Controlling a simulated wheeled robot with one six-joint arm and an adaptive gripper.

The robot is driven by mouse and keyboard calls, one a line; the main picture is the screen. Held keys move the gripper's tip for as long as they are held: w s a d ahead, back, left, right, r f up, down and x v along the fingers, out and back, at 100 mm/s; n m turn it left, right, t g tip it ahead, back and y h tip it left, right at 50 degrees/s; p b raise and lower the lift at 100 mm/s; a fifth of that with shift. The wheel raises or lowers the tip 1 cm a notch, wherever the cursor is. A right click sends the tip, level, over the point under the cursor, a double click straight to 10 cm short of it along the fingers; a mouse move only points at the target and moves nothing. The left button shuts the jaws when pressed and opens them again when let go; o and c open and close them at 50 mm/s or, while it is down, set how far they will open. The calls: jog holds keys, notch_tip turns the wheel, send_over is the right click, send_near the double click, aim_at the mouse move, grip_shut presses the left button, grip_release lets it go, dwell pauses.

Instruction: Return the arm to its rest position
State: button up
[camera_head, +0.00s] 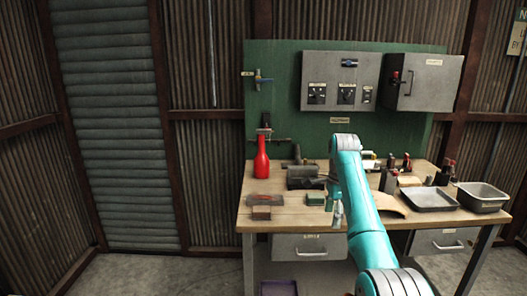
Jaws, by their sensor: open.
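My teal arm rises from the bottom right, in front of the workbench, and bends at a grey-capped joint above the bench top. My gripper (337,216) hangs down to the left of the arm link, near the front edge of the bench. It is small in view and partly hidden by the arm. It is open, and I see nothing held in it. It appears in front of or over the bench top; its exact height is hard to tell.
The wooden workbench (258,222) carries a red bottle (261,158), small blocks (262,200), a grey tray (430,199), a grey bin (483,197) and several dark tools. A grey control box (340,80) and cabinet (418,82) hang on the green board. Floor at left is clear.

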jog(key=s+a+f+n+t, duration=0.1)
jog(key=s+f+n+t, duration=0.15)
jog(key=f, duration=1.15)
jog(key=s+f+n+t, duration=0.1)
jog(key=s+f, duration=0.2)
jog(key=f, duration=1.2)
jog(key=s+a+f+n+t, duration=0.1)
jog(key=s+f+n+t, duration=0.35)
jog(key=s+f, duration=1.4)
jog(key=s+r+n+t, duration=0.1)
jog(key=s+r+n, duration=0.15)
jog(key=s, duration=1.05)
jog(key=s+r+n+t, duration=0.2)
jog(key=s+r, duration=0.2)
jog(key=s, duration=1)
jog(key=s+r+n+t, duration=0.2)
jog(key=s+r, duration=0.6)
jog(key=r, duration=0.4)
jog(key=s+a+r+n+t, duration=0.1)
jog(key=s+r+n, duration=0.2)
jog(key=s+r, duration=0.6)
notch_tip(320, 180, up, 3)
jog(key=shift+t, duration=0.4)
